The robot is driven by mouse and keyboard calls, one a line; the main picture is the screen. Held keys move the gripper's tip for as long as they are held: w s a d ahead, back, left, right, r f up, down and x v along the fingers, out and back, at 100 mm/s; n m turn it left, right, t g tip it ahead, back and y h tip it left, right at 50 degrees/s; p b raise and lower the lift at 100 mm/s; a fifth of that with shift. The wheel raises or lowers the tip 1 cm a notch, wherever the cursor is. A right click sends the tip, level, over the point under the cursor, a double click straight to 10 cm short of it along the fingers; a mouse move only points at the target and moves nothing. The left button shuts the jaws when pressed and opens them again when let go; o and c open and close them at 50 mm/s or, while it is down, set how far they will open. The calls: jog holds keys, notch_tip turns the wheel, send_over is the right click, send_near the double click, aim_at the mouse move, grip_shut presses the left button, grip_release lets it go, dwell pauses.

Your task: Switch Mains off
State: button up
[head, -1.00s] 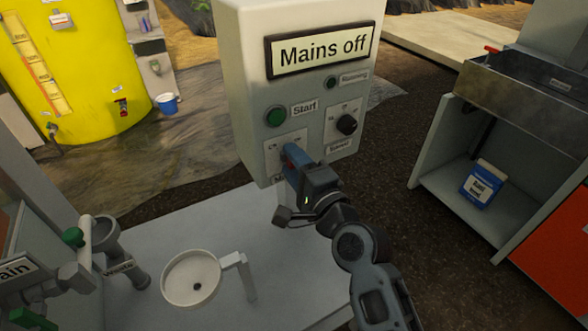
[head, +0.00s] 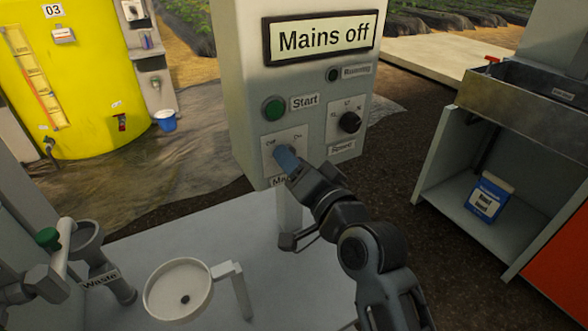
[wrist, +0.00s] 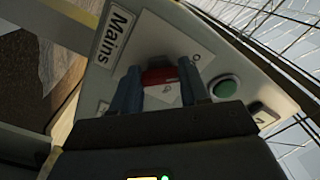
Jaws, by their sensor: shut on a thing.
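The grey control box carries a display (head: 320,39) that reads "Mains off". Below it is a switch plate (head: 270,157) marked "Off" and "On", with the label starting "M" partly hidden by my gripper. My gripper (head: 283,158) reaches up to this plate from below right and covers the switch in the head view. In the wrist view the red Mains switch handle (wrist: 160,76) lies between the two blue fingers of my gripper (wrist: 161,88), which are shut on it. The "Mains" label (wrist: 112,37) shows to the left of it.
A green Start button (head: 274,108) sits just above the switch plate. A black Speed knob (head: 349,122) is to the right, and the Running lamp (head: 333,75) is dark. A white round basin (head: 178,290) stands on the grey bench below.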

jog(key=shift+f+n, duration=0.15)
jog(key=shift+n, duration=0.25)
jog(key=o, duration=1.1)
jog(key=shift+c, duration=0.2)
jog(key=shift+s, duration=0.1)
jog(key=v, duration=0.7)
jog(key=shift+s+d+b, duration=0.2)
jog(key=shift+s+b, duration=0.05)
jog(key=shift+b, duration=0.2)
